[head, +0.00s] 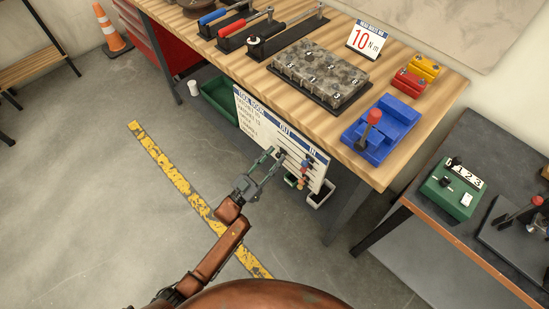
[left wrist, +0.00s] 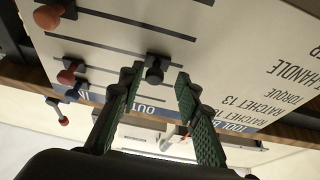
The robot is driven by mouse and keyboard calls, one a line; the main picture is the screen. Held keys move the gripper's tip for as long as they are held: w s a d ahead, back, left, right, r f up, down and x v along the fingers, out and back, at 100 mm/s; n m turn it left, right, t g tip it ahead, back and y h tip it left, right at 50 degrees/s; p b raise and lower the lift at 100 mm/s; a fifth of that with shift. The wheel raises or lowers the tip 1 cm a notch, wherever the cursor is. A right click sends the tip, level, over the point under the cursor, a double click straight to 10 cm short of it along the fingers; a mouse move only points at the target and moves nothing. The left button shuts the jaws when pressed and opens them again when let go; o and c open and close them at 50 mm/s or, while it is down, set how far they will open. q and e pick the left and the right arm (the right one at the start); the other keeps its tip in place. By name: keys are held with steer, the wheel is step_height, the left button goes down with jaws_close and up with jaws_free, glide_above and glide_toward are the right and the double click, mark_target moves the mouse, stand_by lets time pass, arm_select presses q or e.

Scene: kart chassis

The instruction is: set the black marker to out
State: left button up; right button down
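The tool board (head: 262,125) hangs on the front of the workbench, with OUT and IN columns and several slots. The black marker (left wrist: 155,70) is a dark round knob near the OUT end of its slot, at the slot's right in the left wrist view. My left gripper (left wrist: 156,82) is open, with one green finger on each side of the black marker; I cannot tell whether either touches it. In the head view, my left gripper (head: 274,156) is in front of the board's OUT side and partly covers the marker. My right gripper is not in view.
Other markers, red (left wrist: 70,75) and blue ones among them, sit toward the IN side. The workbench (head: 395,168) above carries tools, a metal block and a blue fixture (head: 395,118). Bins stand below the board. The floor in front is clear.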

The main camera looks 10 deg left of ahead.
arm_select(q)
steer(key=shift+d, duration=0.1)
steer(key=v, duration=1.2)
stand_by(0.4)
